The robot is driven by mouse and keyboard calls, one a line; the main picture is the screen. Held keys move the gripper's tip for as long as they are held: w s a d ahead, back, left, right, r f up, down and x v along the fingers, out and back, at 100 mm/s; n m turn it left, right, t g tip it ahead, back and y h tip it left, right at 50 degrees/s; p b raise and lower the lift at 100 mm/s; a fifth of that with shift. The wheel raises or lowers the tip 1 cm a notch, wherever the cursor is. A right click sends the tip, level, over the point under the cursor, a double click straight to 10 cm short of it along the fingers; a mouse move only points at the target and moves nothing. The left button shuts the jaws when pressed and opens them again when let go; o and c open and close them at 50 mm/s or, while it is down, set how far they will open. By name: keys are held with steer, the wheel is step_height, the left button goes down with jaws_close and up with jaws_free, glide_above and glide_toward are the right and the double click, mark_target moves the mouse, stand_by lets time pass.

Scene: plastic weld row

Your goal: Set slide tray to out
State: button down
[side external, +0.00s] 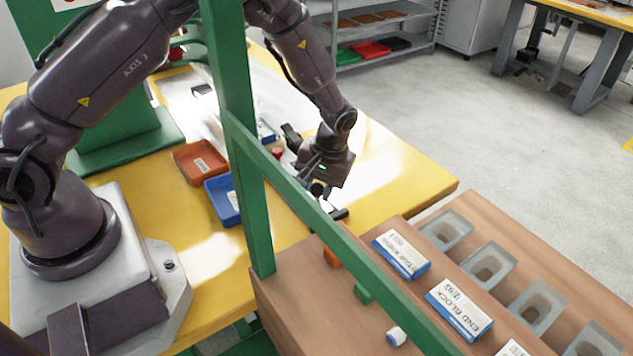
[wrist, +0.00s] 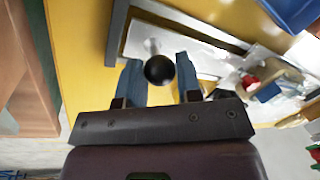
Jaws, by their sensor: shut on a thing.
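My gripper (wrist: 157,63) has its two blue fingers on either side of a round black knob (wrist: 159,70), shut on it. The knob stands over a pale flat plate (wrist: 200,58), which looks like the slide tray, bordered by a grey rail (wrist: 185,20). Which part of the plate moves, and how far it is drawn out, I cannot tell. In the side external view my gripper (side external: 319,189) is low over the yellow table, beyond the green post and bar. The knob is too small to make out there.
A green post (side external: 235,140) and slanting bar (side external: 310,205) stand in front of my gripper. An orange tray (side external: 200,162) and a blue tray (side external: 222,200) lie to its left. A wooden bench (side external: 290,285) with labelled boxes and grey bins is at the right.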

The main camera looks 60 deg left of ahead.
steer(key=shift+d, duration=0.35)
steer(key=c, duration=1)
jaws_free()
steer(key=shift+o, duration=1)
steer(key=shift+a, duration=0.1)
step_height(320, 180, up, 13)
steer(key=w+d, duration=0.1)
steer(key=d, duration=0.1)
steer(key=shift+w, duration=0.2)
steer(key=shift+f, duration=0.1)
